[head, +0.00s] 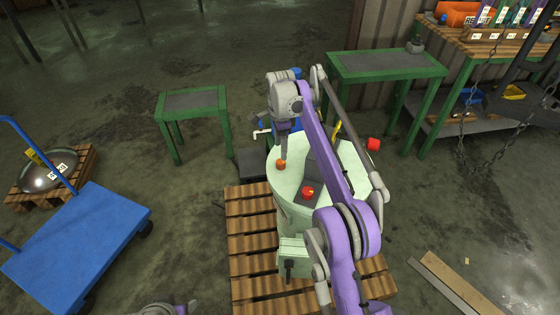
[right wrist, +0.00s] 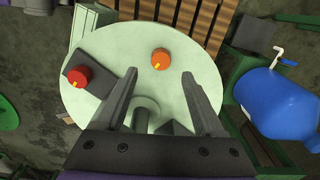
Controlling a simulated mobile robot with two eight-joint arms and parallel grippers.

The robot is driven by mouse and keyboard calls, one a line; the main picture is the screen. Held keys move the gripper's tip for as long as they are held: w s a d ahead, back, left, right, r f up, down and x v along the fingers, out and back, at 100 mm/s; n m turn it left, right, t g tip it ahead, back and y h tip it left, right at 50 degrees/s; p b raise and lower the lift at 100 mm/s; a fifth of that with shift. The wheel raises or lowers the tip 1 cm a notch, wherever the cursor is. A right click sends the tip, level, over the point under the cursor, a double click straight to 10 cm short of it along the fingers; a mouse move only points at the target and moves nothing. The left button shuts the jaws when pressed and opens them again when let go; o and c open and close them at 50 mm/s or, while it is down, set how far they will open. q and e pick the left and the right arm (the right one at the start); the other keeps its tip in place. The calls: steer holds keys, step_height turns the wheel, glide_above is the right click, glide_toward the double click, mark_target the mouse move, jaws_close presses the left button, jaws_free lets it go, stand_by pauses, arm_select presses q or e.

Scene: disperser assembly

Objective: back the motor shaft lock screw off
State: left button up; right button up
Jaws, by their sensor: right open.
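A round pale-green machine top (head: 345,160) stands over a wooden pallet. It bears an orange knob (head: 281,164) with a yellow mark near its left edge, and a red knob (head: 308,192) on a dark block. No label shows which knob is the motor shaft lock screw. My right gripper (head: 283,154) points down just above the orange knob. In the right wrist view its open fingers (right wrist: 159,76) lie on either side of the orange knob's line, with the orange knob (right wrist: 160,58) just past the tips and nothing held. The red knob (right wrist: 81,76) is left of them. My left gripper is out of view.
The pallet (head: 250,235) lies under the machine. A blue cart (head: 80,240) is at the left, green tables (head: 193,101) stand behind, and a blue tank (right wrist: 283,103) is beside the machine. Another red piece (head: 373,144) shows at the machine's right.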

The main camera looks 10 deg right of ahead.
mark_target(281, 162)
step_height(281, 162, down, 7)
steer(key=shift+w+r+b, duration=0.1)
steer(key=shift+r+b, duration=0.05)
steer(key=shift+b, duration=0.5)
jaws_close()
